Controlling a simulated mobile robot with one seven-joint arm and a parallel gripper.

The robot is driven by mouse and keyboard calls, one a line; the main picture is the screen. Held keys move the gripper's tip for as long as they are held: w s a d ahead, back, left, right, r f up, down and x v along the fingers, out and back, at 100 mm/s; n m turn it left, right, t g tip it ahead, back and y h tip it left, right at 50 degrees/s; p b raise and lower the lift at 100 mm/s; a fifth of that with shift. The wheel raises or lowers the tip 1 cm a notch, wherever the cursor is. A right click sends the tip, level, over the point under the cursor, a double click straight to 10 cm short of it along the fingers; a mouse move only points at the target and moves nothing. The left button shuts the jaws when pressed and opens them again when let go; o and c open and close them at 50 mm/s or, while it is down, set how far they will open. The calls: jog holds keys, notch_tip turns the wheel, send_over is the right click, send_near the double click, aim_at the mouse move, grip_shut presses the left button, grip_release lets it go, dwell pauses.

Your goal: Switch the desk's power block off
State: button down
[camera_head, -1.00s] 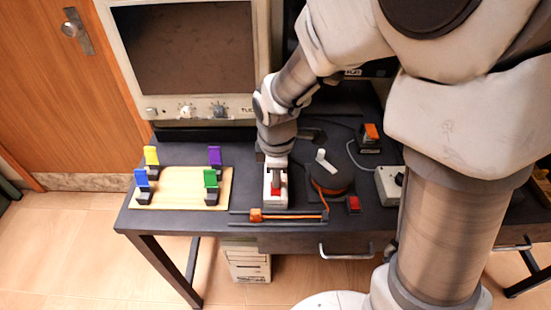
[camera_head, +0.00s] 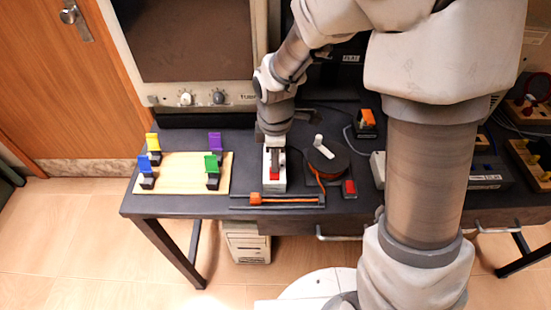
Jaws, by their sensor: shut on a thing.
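A white block (camera_head: 267,184) with a red switch (camera_head: 275,172) stands on the dark desk, right of the wooden board; it looks like the power block. My gripper (camera_head: 276,158) points down onto it, at the red switch. It is shut on the switch as far as I can see; the fingertips are small and partly cover it. The switch's exact position cannot be made out.
The dark desk (camera_head: 190,205) holds a wooden board (camera_head: 183,184) with several coloured clips. An orange slider (camera_head: 256,199) lies in front of the block. A black disc with a white handle (camera_head: 326,158), a red-topped piece (camera_head: 349,188) and an orange-topped box (camera_head: 367,120) are to the right.

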jog(key=shift+s+d+f, duration=0.1)
jog(key=shift+s+f, duration=0.35)
jog(key=shift+f, duration=0.25)
jog(key=shift+s, duration=0.5)
jog(key=shift+s+r, duration=0.1)
jog(key=r+p, duration=0.1)
jog(key=r, duration=0.1)
jog(key=r+p, duration=0.1)
jog(key=p, duration=0.1)
jog(key=w+r+p, duration=0.1)
jog(key=r, duration=0.1)
jog(key=shift+w+a+r, duration=0.1)
jog(key=shift+a+r, duration=0.15)
jog(key=shift+r, duration=0.1)
notch_tip(320, 180, up, 10)
jog(key=p, duration=0.1)
jog(key=shift+d+f+p, duration=0.15)
jog(key=shift+f+p, duration=0.1)
jog(key=shift+p, duration=0.05)
